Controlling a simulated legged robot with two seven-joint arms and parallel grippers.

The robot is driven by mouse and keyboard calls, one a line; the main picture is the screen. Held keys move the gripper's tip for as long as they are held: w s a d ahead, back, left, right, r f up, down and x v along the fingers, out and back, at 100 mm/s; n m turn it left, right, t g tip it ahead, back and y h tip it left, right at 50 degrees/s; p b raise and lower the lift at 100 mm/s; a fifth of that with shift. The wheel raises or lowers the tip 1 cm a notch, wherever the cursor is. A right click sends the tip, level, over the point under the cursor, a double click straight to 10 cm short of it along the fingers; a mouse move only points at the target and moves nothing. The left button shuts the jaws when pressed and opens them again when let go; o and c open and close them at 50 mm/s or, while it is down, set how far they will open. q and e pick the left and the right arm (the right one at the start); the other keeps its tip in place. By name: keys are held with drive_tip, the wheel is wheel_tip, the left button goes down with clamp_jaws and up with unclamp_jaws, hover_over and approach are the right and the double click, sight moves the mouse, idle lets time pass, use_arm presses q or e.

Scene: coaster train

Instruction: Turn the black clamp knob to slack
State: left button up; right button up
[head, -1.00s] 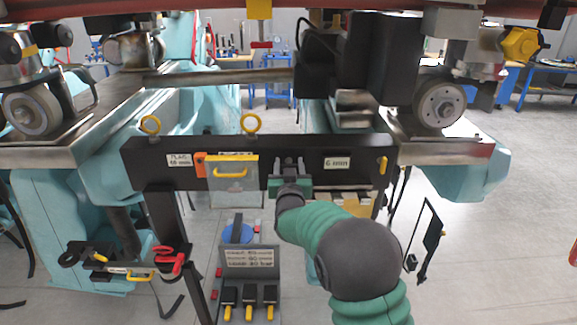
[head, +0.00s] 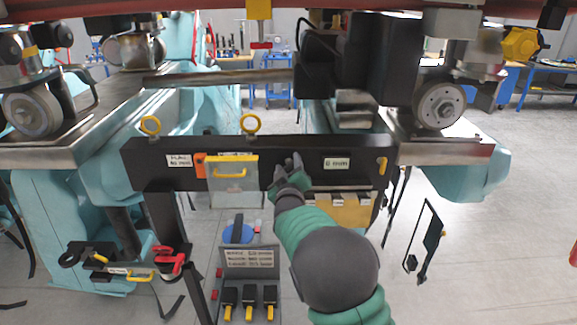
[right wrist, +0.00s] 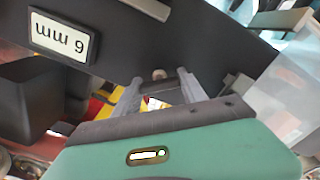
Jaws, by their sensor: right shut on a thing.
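My right gripper (head: 288,166) is at the front of the black crossbar (head: 310,150), between the clear yellow-edged box and the "6 mm" label. It is shut on a small dark part, which I take for the black clamp knob; the fingers and green hand hide most of it in the head view. In the right wrist view the two grey fingers (right wrist: 160,88) stand on either side of this dark part (right wrist: 172,82), against the bar. The knob's turn angle cannot be read. My left gripper is not in view.
The clear box with a yellow handle (head: 232,174) hangs just left of my right gripper. The "6 mm" label (head: 336,164) is to its right, with yellowish blocks (head: 345,210) below. A grey stand (head: 248,262) with black-and-yellow switches stands lower down.

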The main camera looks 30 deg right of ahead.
drive_tip(key=n, duration=0.3)
drive_tip(key=n+p, duration=0.1)
drive_tip(key=n, duration=0.2)
drive_tip(key=shift+a+f+n, duration=0.15)
drive_tip(key=shift+f+n, duration=0.05)
drive_tip(key=shift+n, duration=0.1)
drive_tip(key=n+p, duration=0.1)
drive_tip(key=n, duration=0.2)
drive_tip(key=shift+f, duration=0.15)
drive_tip(key=shift+f+n, duration=0.1)
drive_tip(key=shift+n, duration=0.3)
drive_tip(key=shift+f, duration=0.15)
drive_tip(key=o, duration=1.4)
drive_tip(key=shift+a, duration=0.1)
drive_tip(key=shift+c, duration=0.2)
drive_tip(key=shift+w+a+r, duration=0.1)
drive_tip(key=shift+r, duration=0.15)
